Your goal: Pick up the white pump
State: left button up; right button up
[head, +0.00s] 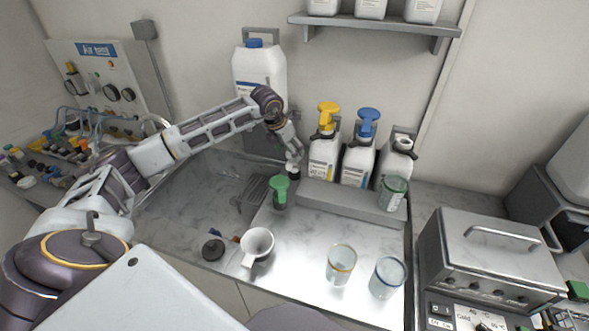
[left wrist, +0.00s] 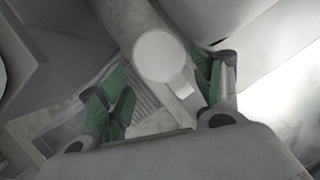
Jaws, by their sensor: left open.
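The white pump (left wrist: 162,58) shows in the left wrist view as a pale round head with a short spout pointing down and right. It lies between the green-padded fingers of my left gripper (left wrist: 160,95), which is open, with a finger on either side. In the head view my left gripper (head: 296,158) is low over the back of the counter, just left of the yellow-topped bottle. The white pump (head: 293,170), with a dark collar, shows small beneath it, partly covered by the fingers. Whether the fingers touch it cannot be told. My right gripper is out of view.
Bottles with yellow (head: 327,115) and blue (head: 367,120) pumps stand to the right on a grey step. A white jug (head: 257,244) and two glasses (head: 341,264) stand in front. The sink (head: 185,200) is left.

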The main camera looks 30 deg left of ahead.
aim_at(294, 170)
pick_arm(q)
jog(key=shift+f, duration=0.1)
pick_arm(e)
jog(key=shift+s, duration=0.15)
pick_arm(q)
jog(key=shift+w+d+f, duration=0.1)
jog(key=shift+w+f, duration=0.15)
jog(key=shift+f, duration=0.3)
jog(key=p+x, duration=0.1)
jog(key=x, duration=0.1)
jog(key=shift+w+d+f, duration=0.1)
jog(key=shift+w+f, duration=0.05)
jog(key=shift+f, duration=0.2)
jog(key=shift+w+f, duration=0.15)
jog(key=shift+f, duration=0.25)
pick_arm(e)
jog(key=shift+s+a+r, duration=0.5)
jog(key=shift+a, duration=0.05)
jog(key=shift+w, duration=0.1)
pick_arm(q)
jog(key=c, duration=1.1)
